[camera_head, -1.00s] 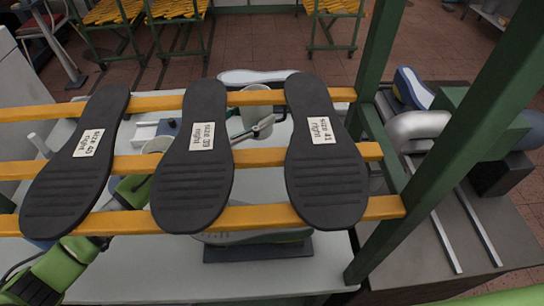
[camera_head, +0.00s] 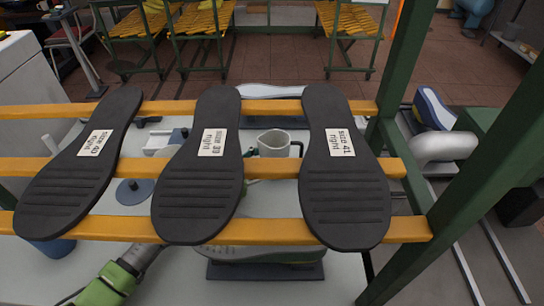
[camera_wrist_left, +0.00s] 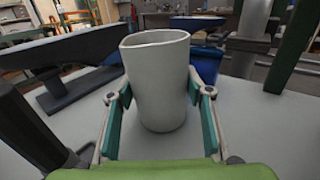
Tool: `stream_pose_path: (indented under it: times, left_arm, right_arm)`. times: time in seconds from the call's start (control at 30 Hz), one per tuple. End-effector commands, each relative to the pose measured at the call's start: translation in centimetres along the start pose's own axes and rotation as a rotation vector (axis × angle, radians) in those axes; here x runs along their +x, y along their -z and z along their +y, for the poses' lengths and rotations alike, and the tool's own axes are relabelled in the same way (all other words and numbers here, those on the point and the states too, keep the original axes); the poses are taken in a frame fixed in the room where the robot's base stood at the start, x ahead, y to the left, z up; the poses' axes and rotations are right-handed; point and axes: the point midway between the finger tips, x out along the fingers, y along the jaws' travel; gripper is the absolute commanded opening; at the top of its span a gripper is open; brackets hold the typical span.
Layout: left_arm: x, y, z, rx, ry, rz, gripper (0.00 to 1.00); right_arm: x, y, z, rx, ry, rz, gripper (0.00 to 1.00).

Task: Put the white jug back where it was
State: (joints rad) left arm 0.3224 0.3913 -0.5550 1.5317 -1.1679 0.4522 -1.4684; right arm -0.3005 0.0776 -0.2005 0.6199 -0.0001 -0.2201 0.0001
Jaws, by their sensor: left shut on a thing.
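The white jug (camera_head: 273,143) shows in the head view in the gap between the top and middle yellow slats, between the size 39 and size 41 soles. It is upright, its open rim up. In the left wrist view the jug (camera_wrist_left: 158,85) stands between the two fingers of my left gripper (camera_wrist_left: 158,97), which is shut on it. I cannot tell whether its base touches the pale tabletop (camera_head: 180,275). In the head view my left forearm comes in at the lower left, and the gripper is mostly hidden behind the size 39 sole. My right gripper is not in view.
A rack with yellow slats (camera_head: 262,168) and green posts (camera_head: 476,140) stands over the table, holding black soles (camera_head: 202,190). Below it are a blue-grey disc (camera_head: 135,191), a blue container (camera_head: 52,248) and a shoe on a dark base (camera_head: 264,270). Some tabletop is bare at the front.

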Motion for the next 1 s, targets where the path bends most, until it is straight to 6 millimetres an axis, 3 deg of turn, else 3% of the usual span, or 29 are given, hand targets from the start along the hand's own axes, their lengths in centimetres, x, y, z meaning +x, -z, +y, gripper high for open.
stream_pose_path:
  times: [0.2,0.23,0.3,0.73,1.0]
  left_arm:
    - [0.0,0.3,0.0,0.001,0.0,-0.001,0.2]
    - [0.0,0.4,0.0,0.001,0.0,0.0,0.49]
    - [0.0,0.3,0.0,0.001,-0.001,0.0,0.64]
    - [0.0,-0.4,0.0,0.0,-0.001,0.0,0.64]
    - [-5.4,0.5,0.1,0.002,-0.002,0.005,0.64]
  right_arm:
    - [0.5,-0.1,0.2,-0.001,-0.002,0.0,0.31]
    - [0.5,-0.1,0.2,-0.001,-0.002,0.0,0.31]
    - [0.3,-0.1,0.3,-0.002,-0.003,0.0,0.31]
    - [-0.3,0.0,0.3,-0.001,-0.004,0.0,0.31]
    - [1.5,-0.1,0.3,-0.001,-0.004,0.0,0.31]
